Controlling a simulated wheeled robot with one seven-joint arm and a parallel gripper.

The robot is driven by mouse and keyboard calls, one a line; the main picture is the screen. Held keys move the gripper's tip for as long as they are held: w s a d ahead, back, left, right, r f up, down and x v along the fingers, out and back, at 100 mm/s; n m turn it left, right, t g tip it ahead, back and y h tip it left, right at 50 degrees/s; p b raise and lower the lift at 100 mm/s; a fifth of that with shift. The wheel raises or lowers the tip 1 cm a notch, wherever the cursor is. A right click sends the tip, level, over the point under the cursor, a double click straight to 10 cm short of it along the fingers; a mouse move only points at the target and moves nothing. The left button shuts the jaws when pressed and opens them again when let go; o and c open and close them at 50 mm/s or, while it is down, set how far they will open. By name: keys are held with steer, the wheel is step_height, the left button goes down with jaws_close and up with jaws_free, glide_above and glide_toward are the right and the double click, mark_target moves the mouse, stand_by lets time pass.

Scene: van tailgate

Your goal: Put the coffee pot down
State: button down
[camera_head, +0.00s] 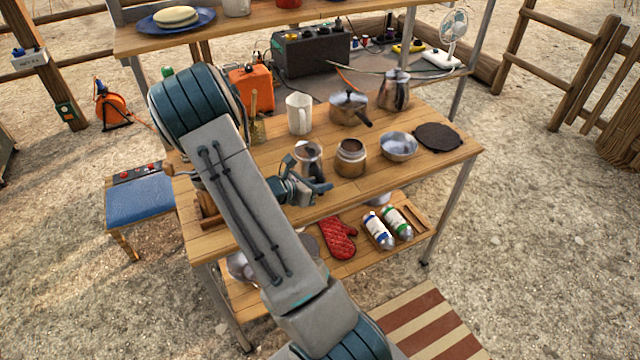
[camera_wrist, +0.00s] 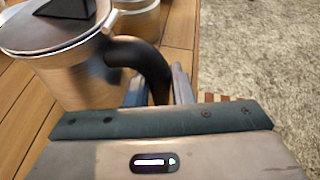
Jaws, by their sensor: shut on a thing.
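The coffee pot (camera_head: 308,156) is a silver metal pot with a lid, a dark lid knob and a black curved handle. My gripper (camera_head: 305,187) is at its near side, over the wooden table's front part. In the wrist view the pot (camera_wrist: 75,75) fills the left side and looks upright. My gripper (camera_wrist: 158,90) is shut on its black handle (camera_wrist: 145,62), with a finger on each side. The pot's base is hidden, so I cannot tell whether it touches the wooden tabletop (camera_head: 420,170).
An open metal jar (camera_head: 351,160) stands close to the pot's right. Bare wood shows along the front edge.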

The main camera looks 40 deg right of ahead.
steer(key=c, duration=1.3)
jaws_free()
steer(key=shift+f, duration=0.1)
steer(key=shift+o, duration=0.2)
steer(key=shift+r, duration=0.25)
steer(key=s+v, duration=0.1)
steer(key=v, duration=1)
steer(key=s+a+r+m+t+y, duration=0.4)
steer(key=s+a+r+m+y, duration=0.9)
steer(key=a+m, duration=0.5)
steer(key=shift+s+a+r+m+y, duration=0.2)
steer(key=shift+s+r+m+y, duration=0.15)
steer(key=shift+s+r, duration=0.55)
steer(key=shift+f, duration=0.1)
